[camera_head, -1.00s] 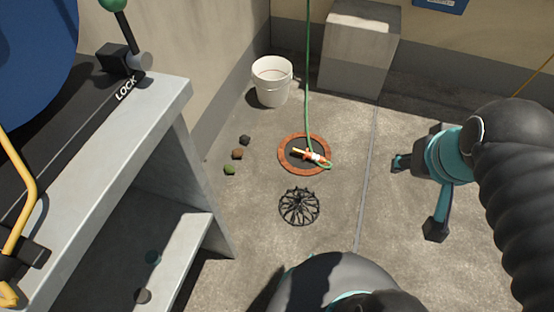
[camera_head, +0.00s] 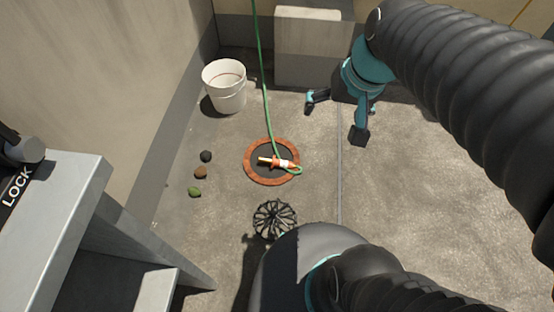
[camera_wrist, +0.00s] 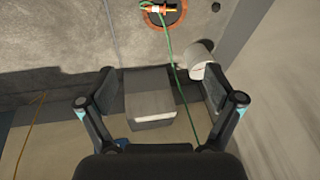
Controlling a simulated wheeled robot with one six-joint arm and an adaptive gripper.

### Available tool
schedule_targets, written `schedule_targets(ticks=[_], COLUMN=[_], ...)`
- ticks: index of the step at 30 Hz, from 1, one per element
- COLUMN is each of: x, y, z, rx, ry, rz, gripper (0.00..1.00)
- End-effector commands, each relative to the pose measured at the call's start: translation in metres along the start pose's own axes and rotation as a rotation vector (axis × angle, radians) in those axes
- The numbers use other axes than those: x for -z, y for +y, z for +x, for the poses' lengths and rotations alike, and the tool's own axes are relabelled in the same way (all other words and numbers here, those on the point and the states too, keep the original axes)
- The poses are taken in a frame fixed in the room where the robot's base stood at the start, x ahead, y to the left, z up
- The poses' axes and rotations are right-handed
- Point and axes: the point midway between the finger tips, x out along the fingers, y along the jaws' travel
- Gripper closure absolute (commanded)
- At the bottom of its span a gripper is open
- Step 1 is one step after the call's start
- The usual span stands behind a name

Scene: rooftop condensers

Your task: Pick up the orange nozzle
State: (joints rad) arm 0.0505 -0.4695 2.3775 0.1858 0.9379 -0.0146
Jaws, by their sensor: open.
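The orange nozzle (camera_head: 281,163) lies on the dark middle of a round drain with a rust-coloured ring (camera_head: 250,175). It has a white band and a brass tip pointing left, and a green hose (camera_head: 266,100) loops from its right end and runs up the picture. In the wrist view the nozzle (camera_wrist: 160,9) shows at the top edge, partly cut off. My gripper (camera_head: 335,115) is open and empty, up and to the right of the nozzle in the head view. Its two fingers stand wide apart in the wrist view (camera_wrist: 160,92).
A white bucket (camera_head: 226,88) stands by the left wall, and a concrete block (camera_head: 307,50) stands at the back. A black domed grate (camera_head: 274,218) and several small lumps (camera_head: 200,173) lie near the drain. A grey metal stand (camera_head: 70,200) is at left. Floor at right is clear.

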Motion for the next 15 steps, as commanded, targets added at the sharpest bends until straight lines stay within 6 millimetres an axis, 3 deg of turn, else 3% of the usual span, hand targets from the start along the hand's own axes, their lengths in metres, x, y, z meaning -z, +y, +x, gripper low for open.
schedule_targets(ticks=[15], x=[0.084], y=[-0.013], z=[0.130], rx=[0.234], ry=[-0.331], rz=[0.362], gripper=[0.09])
